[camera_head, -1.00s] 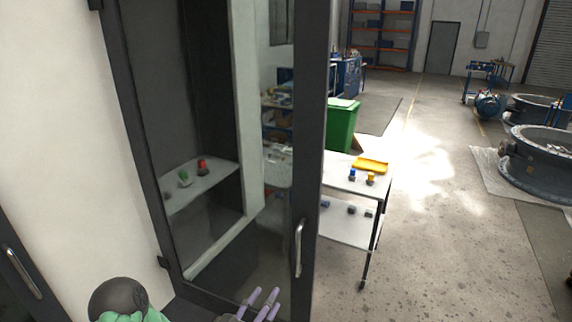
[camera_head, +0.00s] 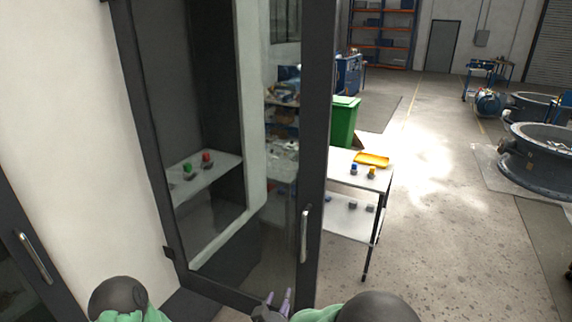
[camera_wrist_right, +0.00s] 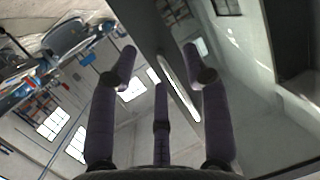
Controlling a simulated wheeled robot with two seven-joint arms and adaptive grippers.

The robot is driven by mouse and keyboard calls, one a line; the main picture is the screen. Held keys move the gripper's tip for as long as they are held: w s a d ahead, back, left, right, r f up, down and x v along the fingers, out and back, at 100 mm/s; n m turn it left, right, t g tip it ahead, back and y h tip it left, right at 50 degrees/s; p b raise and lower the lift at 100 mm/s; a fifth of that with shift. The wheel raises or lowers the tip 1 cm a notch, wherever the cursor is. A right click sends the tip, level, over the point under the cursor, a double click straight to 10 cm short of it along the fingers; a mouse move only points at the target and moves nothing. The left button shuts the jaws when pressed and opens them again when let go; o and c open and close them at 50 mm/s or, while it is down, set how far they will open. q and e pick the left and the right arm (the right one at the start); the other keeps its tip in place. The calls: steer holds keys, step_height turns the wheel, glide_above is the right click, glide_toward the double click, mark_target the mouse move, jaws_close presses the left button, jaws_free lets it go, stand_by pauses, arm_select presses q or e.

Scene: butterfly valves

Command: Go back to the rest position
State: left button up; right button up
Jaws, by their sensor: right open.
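My right gripper (camera_head: 279,303) shows at the bottom of the head view, in front of the lower part of a dark-framed glass door (camera_head: 316,150). Its purple fingers also show in the right wrist view (camera_wrist_right: 160,62), spread apart with nothing between them. The door's metal handle (camera_head: 304,236) is above and to the right of the gripper in the head view. The handle also shows behind the fingers in the wrist view (camera_wrist_right: 181,90). My left gripper is out of view; only a green and black part of my left arm shows at the lower left.
A green item (camera_head: 187,167) and a red item (camera_head: 206,157) show on a shelf in the door glass. A white cart (camera_head: 345,176) with a yellow tray (camera_head: 372,159) stands right of the door, before a green bin (camera_head: 344,122). The floor (camera_head: 450,240) at right is open.

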steer(key=s+d+f+n+g+y+b, duration=0.15)
steer(key=d+f+g, duration=0.25)
steer(key=f, duration=0.9)
steer(key=s+d+f+m+g+y+b, duration=0.1)
steer(key=s+d+f+g+y+b, duration=0.2)
steer(key=f, duration=0.9)
steer(key=s+d+f+g+y, duration=0.1)
steer(key=s+d+f+g, duration=0.1)
steer(key=s+f, duration=0.4)
steer(key=s+d+f+g+y, duration=0.2)
steer(key=s+f+g, duration=0.3)
steer(key=s, duration=0.7)
steer(key=shift+s+d+f+b, duration=0.15)
steer(key=shift+s+f+b, duration=0.15)
steer(key=shift+f+b, duration=0.2)
